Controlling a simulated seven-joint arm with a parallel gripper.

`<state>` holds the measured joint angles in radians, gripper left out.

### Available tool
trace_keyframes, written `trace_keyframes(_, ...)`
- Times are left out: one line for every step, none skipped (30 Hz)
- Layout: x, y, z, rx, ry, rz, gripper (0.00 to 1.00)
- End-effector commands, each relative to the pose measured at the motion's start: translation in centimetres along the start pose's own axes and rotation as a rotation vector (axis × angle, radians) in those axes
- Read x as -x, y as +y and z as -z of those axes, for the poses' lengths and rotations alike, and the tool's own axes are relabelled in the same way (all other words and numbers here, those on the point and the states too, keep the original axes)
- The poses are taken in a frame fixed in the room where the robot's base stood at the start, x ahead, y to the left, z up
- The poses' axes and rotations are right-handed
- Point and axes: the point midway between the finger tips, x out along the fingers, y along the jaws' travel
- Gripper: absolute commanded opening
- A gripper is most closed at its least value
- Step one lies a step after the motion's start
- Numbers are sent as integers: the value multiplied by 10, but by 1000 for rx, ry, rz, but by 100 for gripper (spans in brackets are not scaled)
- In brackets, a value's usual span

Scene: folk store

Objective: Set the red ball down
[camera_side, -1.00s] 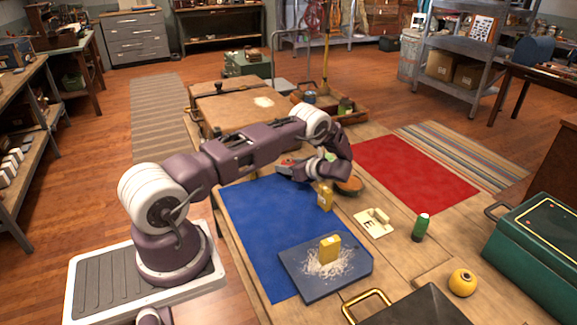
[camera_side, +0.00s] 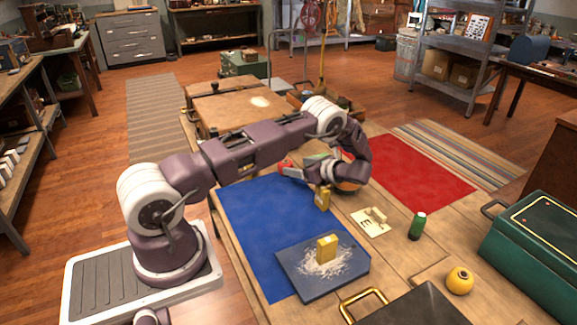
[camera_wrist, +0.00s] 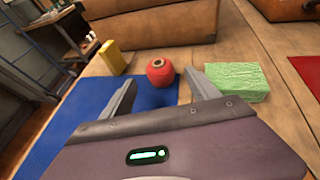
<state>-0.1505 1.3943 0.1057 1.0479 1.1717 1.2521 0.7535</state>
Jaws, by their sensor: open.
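The red ball (camera_wrist: 160,72) rests at the far edge of the blue mat (camera_wrist: 152,92) in the wrist view. It looks slightly flattened on top, with a small dark spot. My gripper (camera_wrist: 160,88) is open, its two fingers apart on either side, with the ball just beyond the fingertips and clear of both. In the side view my gripper (camera_side: 297,172) is low over the far right part of the blue mat.
A green block (camera_wrist: 236,82) stands right of the right finger, and a yellow box (camera_wrist: 113,57) stands left of the ball. A brown case (camera_wrist: 150,30) is behind. Nearer the side camera are another yellow box (camera_side: 323,199) and a blue tray (camera_side: 295,276).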

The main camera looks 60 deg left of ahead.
Motion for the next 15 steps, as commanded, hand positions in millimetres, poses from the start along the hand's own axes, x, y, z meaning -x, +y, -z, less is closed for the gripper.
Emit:
trace_keyframes(12,0,0,-1,0,2,70)
trace_keyframes(19,0,0,-2,-1,2,70)
trace_keyframes(26,0,0,-1,0,2,70)
trace_keyframes(31,0,0,0,0,1,70)
trace_keyframes(35,0,0,0,-1,1,70)
trace_keyframes(39,0,0,0,-1,0,70)
trace_keyframes(41,0,-1,1,0,-1,70)
trace_keyframes(44,0,-2,5,3,-2,70)
trace_keyframes(48,1,-5,18,13,-4,70)
trace_keyframes(53,1,-10,35,25,-6,70)
trace_keyframes(60,2,-16,59,44,-10,70)
trace_keyframes(71,3,-28,103,79,-16,70)
trace_keyframes(83,6,-40,149,115,-22,70)
trace_keyframes(96,10,-53,201,157,-31,70)
trace_keyframes(115,19,-70,274,219,-45,70)
